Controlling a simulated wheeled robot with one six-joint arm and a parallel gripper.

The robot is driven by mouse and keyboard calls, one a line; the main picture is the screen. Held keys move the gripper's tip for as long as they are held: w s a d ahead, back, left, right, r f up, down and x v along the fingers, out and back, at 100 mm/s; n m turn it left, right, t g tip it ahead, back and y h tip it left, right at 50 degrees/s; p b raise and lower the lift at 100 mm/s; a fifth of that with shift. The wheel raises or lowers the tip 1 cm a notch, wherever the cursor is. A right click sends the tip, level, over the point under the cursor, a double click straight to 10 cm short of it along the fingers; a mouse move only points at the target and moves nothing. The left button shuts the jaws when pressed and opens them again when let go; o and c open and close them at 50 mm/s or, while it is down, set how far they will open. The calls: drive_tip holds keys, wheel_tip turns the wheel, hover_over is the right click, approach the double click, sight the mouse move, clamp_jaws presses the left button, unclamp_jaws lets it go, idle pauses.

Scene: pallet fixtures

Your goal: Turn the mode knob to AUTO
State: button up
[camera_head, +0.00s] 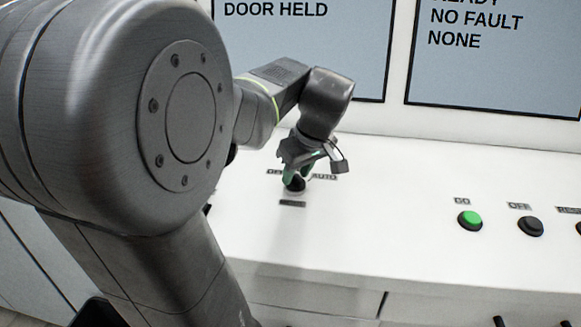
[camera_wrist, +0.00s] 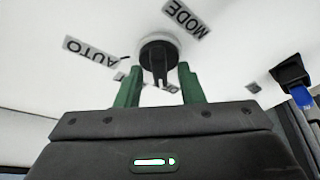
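The mode knob (camera_head: 296,186) is black and sits on the white console top below my gripper (camera_head: 291,176). In the wrist view the knob (camera_wrist: 157,50) shows a round black body with a narrow grip. My gripper's green fingers (camera_wrist: 159,70) stand apart, one on each side of the grip, with gaps showing; contact is not clear. The AUTO label (camera_head: 324,177) lies right of the knob in the head view and on the left in the wrist view (camera_wrist: 91,51). The MODE label (camera_wrist: 187,19) is beside the knob. Another label is partly hidden by the fingers.
A green GO button (camera_head: 470,221) and a dark OFF button (camera_head: 530,226) are on the console to the right. Two display panels (camera_head: 497,50) are on the wall behind. A black and blue object (camera_wrist: 297,80) shows at the wrist view's right. The console between knob and buttons is clear.

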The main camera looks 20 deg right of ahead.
clamp_jaws()
drive_tip(key=shift+m, duration=0.3)
drive_tip(key=m+h, duration=0.1)
drive_tip(key=m, duration=0.1)
drive_tip(key=m+h, duration=0.1)
drive_tip(key=m, duration=0.3)
drive_tip(key=shift+a+h, duration=0.25)
drive_tip(key=shift+h, duration=0.15)
drive_tip(key=m, duration=0.3)
drive_tip(key=m+g+h+b, duration=0.1)
drive_tip(key=m, duration=0.1)
drive_tip(key=shift+w+a+m+h, duration=0.1)
drive_tip(key=shift+w+m+h, duration=0.1)
drive_tip(key=shift+m+h, duration=0.15)
drive_tip(key=m+g, duration=0.1)
drive_tip(key=m, duration=0.1)
drive_tip(key=m+g+h+b, duration=0.1)
drive_tip(key=m, duration=0.2)
drive_tip(key=shift+w+m, duration=0.1)
drive_tip(key=shift+m, duration=0.15)
drive_tip(key=shift+o, duration=0.7)
unclamp_jaws()
